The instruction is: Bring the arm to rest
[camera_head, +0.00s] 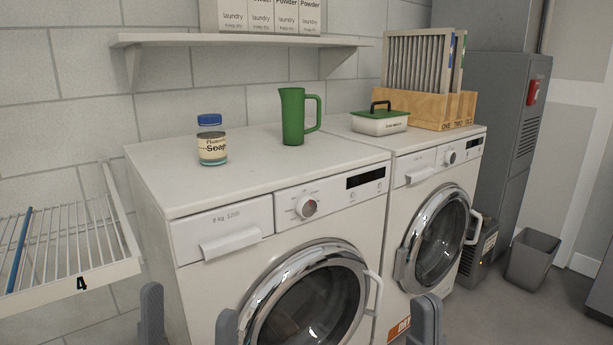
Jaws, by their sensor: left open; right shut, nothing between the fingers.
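My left gripper (189,312) is at the bottom edge, left of centre. Its two grey fingers stand wide apart with nothing between them, in front of the left washing machine (222,240). My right gripper (426,308) is at the bottom edge, right of centre. Its fingers are together with nothing held, in front of the right washing machine (420,170). Only the finger ends of both grippers show; the arms behind them are out of view.
On the machines stand a soap jar (212,145), a green jug (292,117), a lidded container (379,124) and a wooden filter rack (430,110). A wire rack (100,272) juts out at left. A wall shelf (240,41) hangs above. A grey bin (531,260) stands at right.

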